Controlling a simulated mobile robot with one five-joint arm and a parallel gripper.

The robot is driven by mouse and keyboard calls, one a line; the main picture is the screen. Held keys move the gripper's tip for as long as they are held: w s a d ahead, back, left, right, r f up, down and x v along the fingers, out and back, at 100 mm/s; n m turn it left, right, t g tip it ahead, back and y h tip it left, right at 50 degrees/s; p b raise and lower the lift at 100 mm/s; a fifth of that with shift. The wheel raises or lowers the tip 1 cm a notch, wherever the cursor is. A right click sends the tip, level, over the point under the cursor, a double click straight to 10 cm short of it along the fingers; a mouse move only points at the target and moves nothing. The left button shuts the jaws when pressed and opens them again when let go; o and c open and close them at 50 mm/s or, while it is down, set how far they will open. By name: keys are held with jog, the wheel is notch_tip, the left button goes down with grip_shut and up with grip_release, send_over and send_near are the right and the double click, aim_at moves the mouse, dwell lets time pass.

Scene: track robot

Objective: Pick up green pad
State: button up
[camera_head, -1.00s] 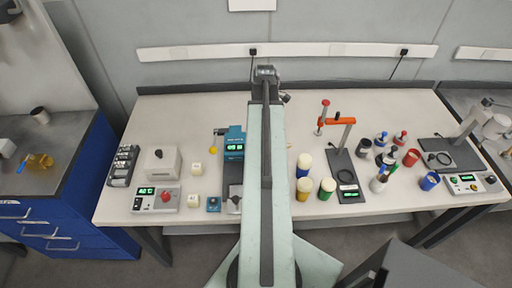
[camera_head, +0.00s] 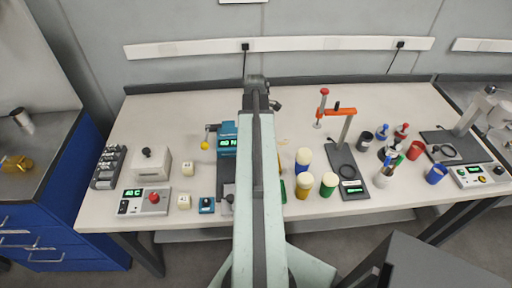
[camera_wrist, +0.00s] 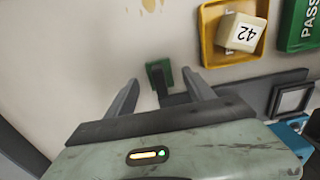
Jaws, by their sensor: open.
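A small green pad (camera_wrist: 167,68) with a dark part across its middle lies on the pale bench top in the wrist view. My gripper (camera_wrist: 160,79) is open, with one finger on each side of the pad in the picture. I see clear space between each finger and the pad, and nothing is held. The height of the fingertips above the bench is hard to tell. In the head view my arm covers the middle of the bench, so I cannot make out the pad or my gripper there.
In the wrist view, a yellow tray (camera_wrist: 209,52) holds a white block marked 42 (camera_wrist: 242,34), beside a green PASS tray (camera_wrist: 297,25). A dark strip and a square-framed item (camera_wrist: 291,100) lie at right.

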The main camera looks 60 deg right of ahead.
jog(key=shift+f, duration=0.7)
jog(key=shift+r, duration=0.2)
grip_shut()
jog(key=shift+r, duration=0.1)
notch_tip(320, 180, up, 10)
jog(key=p, duration=1)
